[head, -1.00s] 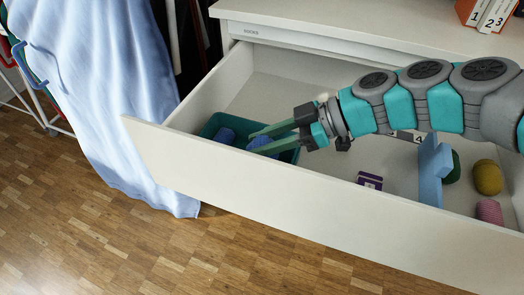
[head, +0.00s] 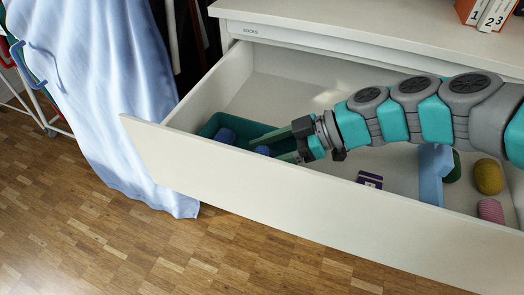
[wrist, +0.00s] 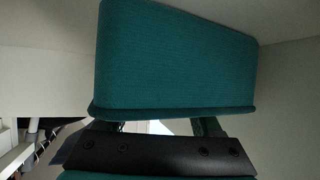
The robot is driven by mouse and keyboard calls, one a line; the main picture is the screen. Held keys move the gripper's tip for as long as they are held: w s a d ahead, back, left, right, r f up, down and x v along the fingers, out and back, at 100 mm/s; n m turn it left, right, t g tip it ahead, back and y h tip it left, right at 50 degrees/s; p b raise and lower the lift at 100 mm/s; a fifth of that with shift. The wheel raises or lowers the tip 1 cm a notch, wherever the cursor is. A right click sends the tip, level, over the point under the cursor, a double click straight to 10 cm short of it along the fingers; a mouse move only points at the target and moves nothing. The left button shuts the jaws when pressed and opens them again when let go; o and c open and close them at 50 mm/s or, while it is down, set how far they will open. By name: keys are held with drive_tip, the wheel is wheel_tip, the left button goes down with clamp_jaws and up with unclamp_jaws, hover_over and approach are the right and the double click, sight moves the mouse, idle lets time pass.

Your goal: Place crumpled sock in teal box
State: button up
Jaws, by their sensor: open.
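The teal box (head: 248,124) stands in the left part of the open drawer. One blue sock (head: 225,136) lies at the box's left end. A second blue bundle, a crumpled sock (head: 262,150), shows low in the box near my fingertips, partly hidden by them. My gripper (head: 264,149) is open, its fingers reaching down into the right part of the box. I cannot tell if a finger touches the sock. In the wrist view the box's outer wall (wrist: 175,60) fills the middle, and its rim hides my fingertips.
The white drawer front (head: 300,190) stands close in front of the box. A purple card-like item (head: 369,180) lies right of it. The drawer floor behind the box is clear.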

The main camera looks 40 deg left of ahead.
drive_tip(key=shift+w+d+r, duration=0.1)
drive_tip(key=shift+w+r, duration=0.05)
drive_tip(key=shift+r, duration=0.05)
drive_tip(key=v, duration=1.1)
drive_tip(key=shift+d+r, duration=0.15)
drive_tip(key=shift+d, duration=0.15)
